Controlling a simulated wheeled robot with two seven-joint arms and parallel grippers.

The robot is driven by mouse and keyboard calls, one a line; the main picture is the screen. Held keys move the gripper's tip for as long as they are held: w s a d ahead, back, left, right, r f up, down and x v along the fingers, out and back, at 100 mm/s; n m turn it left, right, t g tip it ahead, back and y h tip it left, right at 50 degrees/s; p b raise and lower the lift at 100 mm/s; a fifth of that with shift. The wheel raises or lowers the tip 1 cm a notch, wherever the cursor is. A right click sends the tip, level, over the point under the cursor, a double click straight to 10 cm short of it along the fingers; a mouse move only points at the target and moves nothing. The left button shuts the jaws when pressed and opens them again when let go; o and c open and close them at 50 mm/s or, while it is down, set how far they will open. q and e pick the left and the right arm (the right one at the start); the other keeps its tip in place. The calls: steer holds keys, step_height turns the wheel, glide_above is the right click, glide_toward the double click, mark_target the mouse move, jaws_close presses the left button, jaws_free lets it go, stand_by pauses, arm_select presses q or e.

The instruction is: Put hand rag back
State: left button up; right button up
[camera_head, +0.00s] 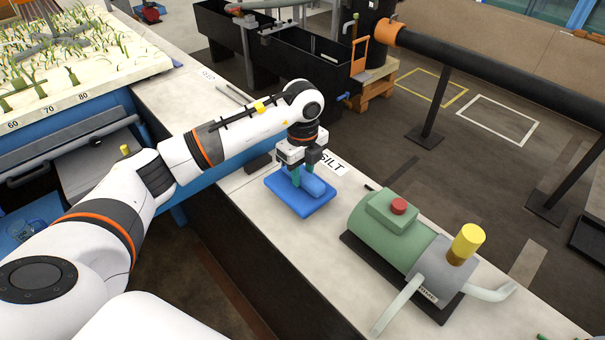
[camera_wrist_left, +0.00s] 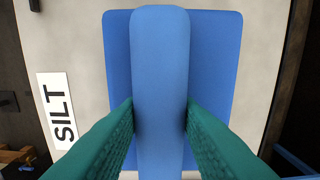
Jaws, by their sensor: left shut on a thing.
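The hand rag (camera_head: 318,201) is a flat blue pad with rounded corners and a raised, lighter blue roll along its middle. It is at or just above the bench top beside the SILT label; I cannot tell whether it touches the bench. My left gripper (camera_head: 304,181) points down over it, with its green fingers on both sides of the roll, shut on it. In the left wrist view the roll (camera_wrist_left: 160,80) runs between the fingers (camera_wrist_left: 160,120), and the flat pad (camera_wrist_left: 217,60) spreads under it. My right gripper is out of view.
The SILT label (camera_head: 332,164) lies on the pale bench (camera_head: 240,191), just behind the rag. A green pump with a red button (camera_head: 385,225) stands to the right on a dark base. A small dark block (camera_head: 258,163) lies left of the rag. Black tanks (camera_head: 290,55) stand behind the bench.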

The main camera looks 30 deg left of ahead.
arm_select(q)
steer(key=shift+f, duration=0.85)
steer(key=shift+f, duration=0.1)
steer(key=o, duration=0.8)
steer(key=shift+o, duration=0.2)
